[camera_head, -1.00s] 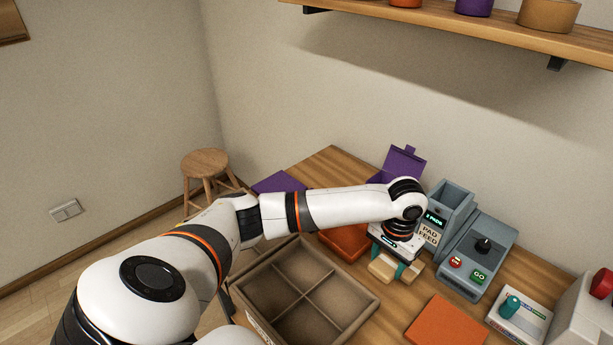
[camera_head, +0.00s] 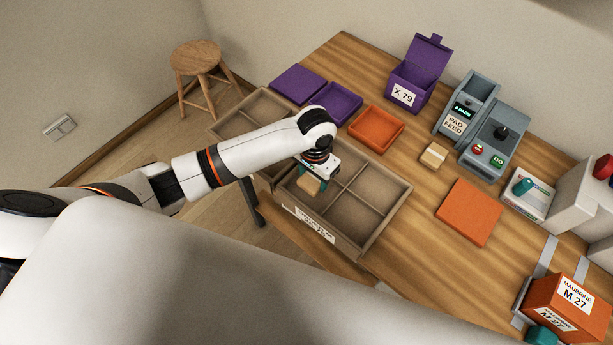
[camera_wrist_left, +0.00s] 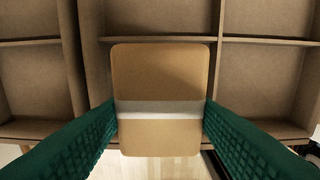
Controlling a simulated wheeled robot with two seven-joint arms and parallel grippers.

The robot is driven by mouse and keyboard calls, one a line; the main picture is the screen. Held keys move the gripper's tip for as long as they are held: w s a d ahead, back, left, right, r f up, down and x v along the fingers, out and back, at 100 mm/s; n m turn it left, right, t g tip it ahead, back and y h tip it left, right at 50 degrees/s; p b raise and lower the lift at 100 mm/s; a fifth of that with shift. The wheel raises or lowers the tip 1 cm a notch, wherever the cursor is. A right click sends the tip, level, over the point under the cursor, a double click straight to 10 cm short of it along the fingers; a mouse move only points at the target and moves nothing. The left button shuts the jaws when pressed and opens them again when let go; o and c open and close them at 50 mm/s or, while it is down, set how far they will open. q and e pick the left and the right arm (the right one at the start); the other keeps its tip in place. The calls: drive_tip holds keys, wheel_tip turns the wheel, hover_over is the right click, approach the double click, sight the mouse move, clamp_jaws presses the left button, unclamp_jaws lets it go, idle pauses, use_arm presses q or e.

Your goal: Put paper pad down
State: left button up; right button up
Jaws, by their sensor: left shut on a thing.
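My left gripper (camera_head: 312,178) is shut on a tan paper pad (camera_head: 309,186) with a pale band. It holds the pad over the front left part of the brown divided tray (camera_head: 388,222). In the left wrist view the pad (camera_wrist_left: 160,75) sits between the green fingers (camera_wrist_left: 160,125), with the tray's dividers (camera_wrist_left: 214,70) behind it. Bright floor shows past the pad's lower edge. I cannot tell if the pad touches the tray. My right gripper is not in view.
Another pad (camera_head: 433,154) lies on the table by the grey pad feed machine (camera_head: 456,118). An orange tray (camera_head: 377,126), purple tray (camera_head: 338,102) and purple open box (camera_head: 418,75) stand behind. A second brown tray (camera_head: 232,122) is at left.

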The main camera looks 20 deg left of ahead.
sight(313, 185)
use_arm(q)
drive_tip(key=shift+f, duration=0.55)
wheel_tip(313, 185, down, 3)
drive_tip(key=shift+a+f, duration=0.1)
drive_tip(key=shift+a, duration=0.05)
drive_tip(key=shift+f, duration=0.5)
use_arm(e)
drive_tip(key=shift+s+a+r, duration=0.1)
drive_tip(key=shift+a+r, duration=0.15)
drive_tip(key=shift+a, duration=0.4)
use_arm(q)
drive_tip(key=o, duration=0.9)
drive_tip(key=shift+o, duration=0.2)
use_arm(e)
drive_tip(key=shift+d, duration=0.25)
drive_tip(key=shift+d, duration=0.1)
